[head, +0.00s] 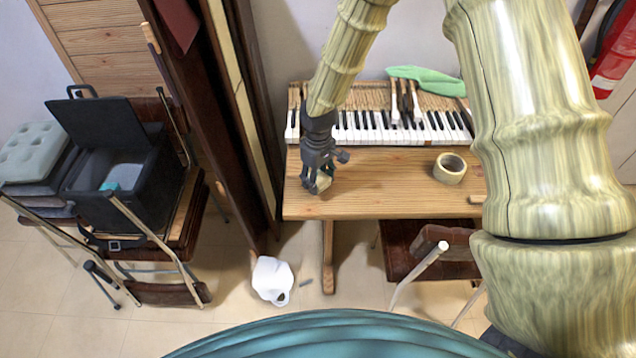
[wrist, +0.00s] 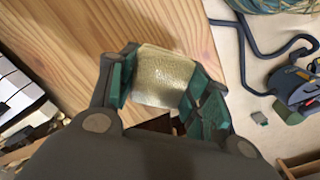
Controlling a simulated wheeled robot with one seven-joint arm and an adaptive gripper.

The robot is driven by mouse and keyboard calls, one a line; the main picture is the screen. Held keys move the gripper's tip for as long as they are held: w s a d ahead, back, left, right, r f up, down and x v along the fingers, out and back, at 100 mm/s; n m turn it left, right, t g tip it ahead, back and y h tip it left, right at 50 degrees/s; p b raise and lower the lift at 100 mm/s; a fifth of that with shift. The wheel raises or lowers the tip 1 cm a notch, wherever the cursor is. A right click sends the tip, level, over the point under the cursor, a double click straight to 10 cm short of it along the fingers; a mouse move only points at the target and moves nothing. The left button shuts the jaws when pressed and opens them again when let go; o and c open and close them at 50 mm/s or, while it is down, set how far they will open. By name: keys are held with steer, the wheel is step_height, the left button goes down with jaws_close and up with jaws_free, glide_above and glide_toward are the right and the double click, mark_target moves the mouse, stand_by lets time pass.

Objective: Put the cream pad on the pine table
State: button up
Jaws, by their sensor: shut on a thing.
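The cream pad (wrist: 162,76) is a small, pale, textured block between the green-lined fingers of my gripper (wrist: 160,92) in the wrist view. My gripper is shut on it. In the head view, my gripper (head: 320,184) is over the front left part of the pine table (head: 390,178). The tabletop also shows beneath the pad in the wrist view (wrist: 95,25). I cannot tell whether the pad touches the tabletop. Its lower side is partly hidden by my gripper.
A tape roll (head: 450,168) lies on the table's right part. Piano keys (head: 365,127) run along the back, with a green cloth (head: 430,78) behind. A dark post (head: 205,110) stands left. A white jug (head: 271,279) is on the floor. The tabletop's middle is clear.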

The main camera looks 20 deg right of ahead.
steer(key=shift+f+p, duration=0.6)
steer(key=shift+f, duration=1.15)
steer(key=shift+f, duration=0.1)
steer(key=o, duration=0.9)
steer(key=shift+r+b, duration=1.4)
steer(key=shift+r, duration=4.75)
